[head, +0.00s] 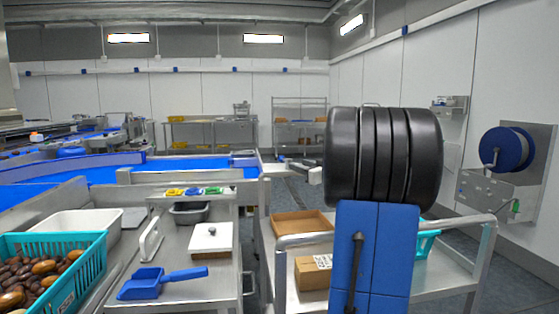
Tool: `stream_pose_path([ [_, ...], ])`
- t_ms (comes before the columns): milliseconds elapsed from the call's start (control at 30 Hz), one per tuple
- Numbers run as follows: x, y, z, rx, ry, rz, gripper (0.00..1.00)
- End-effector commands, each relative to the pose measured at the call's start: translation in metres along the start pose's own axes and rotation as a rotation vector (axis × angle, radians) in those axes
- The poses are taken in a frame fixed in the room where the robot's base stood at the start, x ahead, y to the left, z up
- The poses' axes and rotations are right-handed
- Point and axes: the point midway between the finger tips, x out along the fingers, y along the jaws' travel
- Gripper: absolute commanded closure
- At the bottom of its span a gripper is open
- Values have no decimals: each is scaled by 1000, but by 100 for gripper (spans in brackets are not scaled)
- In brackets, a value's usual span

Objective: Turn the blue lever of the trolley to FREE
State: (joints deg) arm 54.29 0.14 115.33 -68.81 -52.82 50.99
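The steel trolley (463,226) stands at the right, with a tubular rail around its top. My arm, with black round housings and blue links, stands in front and hides much of its middle. I cannot make out the trolley's blue lever; its lower part is behind my arm or below the picture.
The trolley carries an open cardboard tray (301,223), a labelled box (311,274) and a partly hidden teal crate (429,241). To its left, a steel table (218,285) holds a blue scoop (147,284). A teal crate of dates (88,273) is at far left. A hose reel (508,149) hangs at right.

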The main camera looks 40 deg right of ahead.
Motion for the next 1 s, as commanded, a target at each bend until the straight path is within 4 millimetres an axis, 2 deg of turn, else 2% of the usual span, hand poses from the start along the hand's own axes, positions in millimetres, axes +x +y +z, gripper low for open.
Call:
stream_pose_path([
  [600, 110, -1, 1, 2, 0, -2, 60],
  [800, 137, -1, 0, 1, -1, -1, 60],
  [1000, 150, -1, 0, 1, 0, -1, 60],
])
